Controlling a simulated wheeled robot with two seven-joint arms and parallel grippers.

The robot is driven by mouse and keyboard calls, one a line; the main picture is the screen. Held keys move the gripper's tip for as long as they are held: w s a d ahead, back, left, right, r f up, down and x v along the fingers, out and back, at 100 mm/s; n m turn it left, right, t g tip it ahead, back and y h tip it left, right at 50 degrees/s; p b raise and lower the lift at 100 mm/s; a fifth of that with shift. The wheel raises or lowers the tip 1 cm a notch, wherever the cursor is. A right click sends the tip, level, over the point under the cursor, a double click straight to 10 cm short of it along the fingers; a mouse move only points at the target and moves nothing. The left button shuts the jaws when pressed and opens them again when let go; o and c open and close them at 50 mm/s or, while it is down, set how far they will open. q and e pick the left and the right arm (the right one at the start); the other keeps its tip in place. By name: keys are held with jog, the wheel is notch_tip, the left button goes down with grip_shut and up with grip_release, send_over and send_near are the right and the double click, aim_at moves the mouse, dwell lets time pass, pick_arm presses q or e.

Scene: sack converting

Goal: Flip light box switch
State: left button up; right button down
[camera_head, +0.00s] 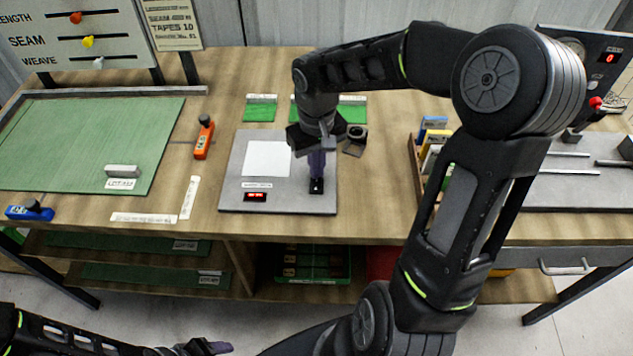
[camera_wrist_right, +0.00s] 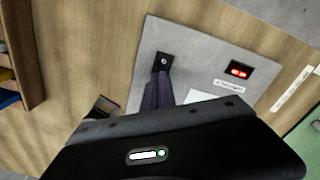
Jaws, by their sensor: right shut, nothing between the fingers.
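The light box is a flat grey panel (camera_head: 230,190) on the wooden bench, with a white lit square (camera_head: 268,160) and a small red display (camera_head: 255,196). Its switch (camera_head: 316,186) is a small black piece near the panel's front right corner; it also shows in the right wrist view (camera_wrist_right: 163,61). My right gripper (camera_head: 317,175) points down with its purple fingers shut and empty, tips at or just above the switch. I cannot tell if they touch it. My left gripper (camera_head: 208,347) is low at the bottom of the head view, away from the bench; its jaw state is unclear.
An orange-handled tool (camera_head: 204,138) lies left of the panel, and a green mat (camera_head: 80,140) lies further left. Green-and-white cards (camera_head: 261,108) are behind the panel. A box of coloured packets (camera_head: 432,140) stands to the right, partly behind my right arm.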

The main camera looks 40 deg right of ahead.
jog(key=shift+f+b, duration=0.8)
jog(key=shift+f, duration=0.2)
dwell(0.3)
jog(key=shift+r, duration=0.2)
jog(key=shift+r+p, duration=2.65)
jog(key=shift+r, duration=0.75)
